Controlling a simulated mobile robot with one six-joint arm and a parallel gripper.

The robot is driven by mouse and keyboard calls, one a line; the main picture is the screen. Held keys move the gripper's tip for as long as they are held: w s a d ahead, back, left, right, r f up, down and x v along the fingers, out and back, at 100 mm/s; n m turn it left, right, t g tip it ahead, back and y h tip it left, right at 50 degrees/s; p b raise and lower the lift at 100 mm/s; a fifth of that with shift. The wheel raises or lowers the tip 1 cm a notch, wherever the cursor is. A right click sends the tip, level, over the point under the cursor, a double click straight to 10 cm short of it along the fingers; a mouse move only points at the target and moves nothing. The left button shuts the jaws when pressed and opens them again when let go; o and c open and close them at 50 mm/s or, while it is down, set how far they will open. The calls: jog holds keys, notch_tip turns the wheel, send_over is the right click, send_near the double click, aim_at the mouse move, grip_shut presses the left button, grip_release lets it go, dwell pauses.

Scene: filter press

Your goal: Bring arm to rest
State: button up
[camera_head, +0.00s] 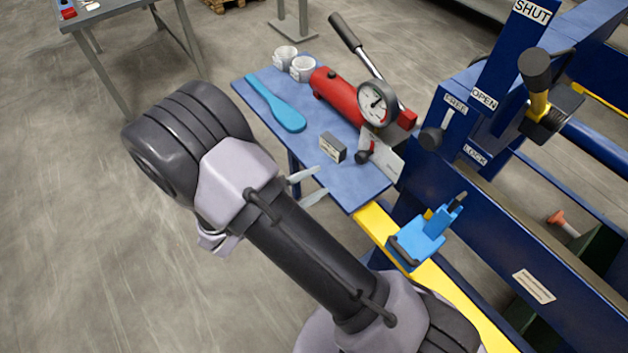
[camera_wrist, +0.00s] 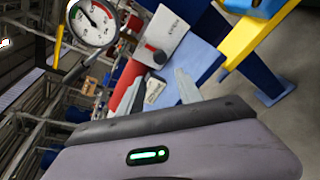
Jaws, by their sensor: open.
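My gripper (camera_head: 309,185) is at the near left side of the blue shelf, its two pale fingers apart with nothing between them. My arm reaches up from the bottom of the head view and bends at the left. The wrist housing hides part of the fingers in the head view.
The blue press frame (camera_head: 440,190) stands right. Open floor (camera_head: 120,270) lies left.

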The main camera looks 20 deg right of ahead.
jog(key=s+d+r+m+g+y, duration=0.5)
jog(key=s+r+m+g+y, duration=0.2)
jog(key=s+r+m, duration=0.45)
jog(key=s+a+r+m+t+y, duration=0.5)
jog(key=a+r+y, duration=0.3)
jog(key=r, duration=0.2)
jog(key=shift+r+m+t+y, duration=0.4)
jog(key=shift+m+t, duration=0.4)
jog(key=shift+m, duration=0.05)
